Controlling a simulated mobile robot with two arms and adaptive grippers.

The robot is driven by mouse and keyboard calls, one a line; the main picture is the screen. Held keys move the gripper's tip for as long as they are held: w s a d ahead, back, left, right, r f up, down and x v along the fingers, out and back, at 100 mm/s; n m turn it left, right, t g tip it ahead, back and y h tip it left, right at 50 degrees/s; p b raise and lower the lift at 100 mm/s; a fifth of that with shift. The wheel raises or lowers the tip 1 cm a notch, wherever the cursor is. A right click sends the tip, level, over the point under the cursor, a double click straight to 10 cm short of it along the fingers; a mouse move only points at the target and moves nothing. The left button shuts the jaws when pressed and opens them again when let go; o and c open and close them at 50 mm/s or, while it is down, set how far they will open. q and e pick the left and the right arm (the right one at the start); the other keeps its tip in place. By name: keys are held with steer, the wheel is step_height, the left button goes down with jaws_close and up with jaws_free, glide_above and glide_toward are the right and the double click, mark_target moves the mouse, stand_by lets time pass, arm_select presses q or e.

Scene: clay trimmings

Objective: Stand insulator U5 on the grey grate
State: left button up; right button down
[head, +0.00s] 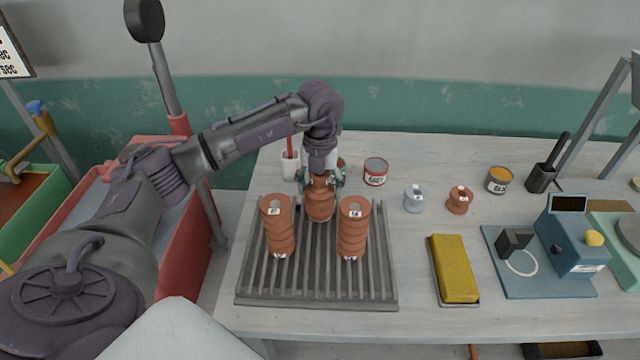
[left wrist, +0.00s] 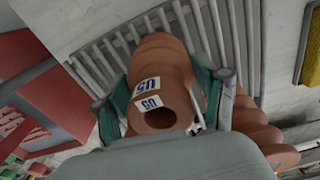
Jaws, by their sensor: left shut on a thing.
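Insulator U5 (head: 320,203) is a brown ribbed clay piece; its U5 labels and dark top hole show in the left wrist view (left wrist: 160,97). My left gripper (head: 320,180) is shut on its upper part from above, with a finger on each side. U5 looks upright over the back middle of the grey grate (head: 317,285). I cannot tell whether its foot touches the bars. Two more brown insulators stand on the grate, one to the left (head: 279,228) and one to the right (head: 353,230) of U5. My right gripper is not in view.
A red-labelled can (head: 376,171) and a white cup (head: 290,164) stand behind the grate.

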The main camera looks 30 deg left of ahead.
arm_select(q)
steer(key=shift+r, duration=0.1)
steer(key=o, duration=1.7)
step_height(320, 180, up, 11)
steer(key=shift+b, duration=1.2)
steer(key=shift+r, duration=0.55)
steer(key=shift+f, duration=0.1)
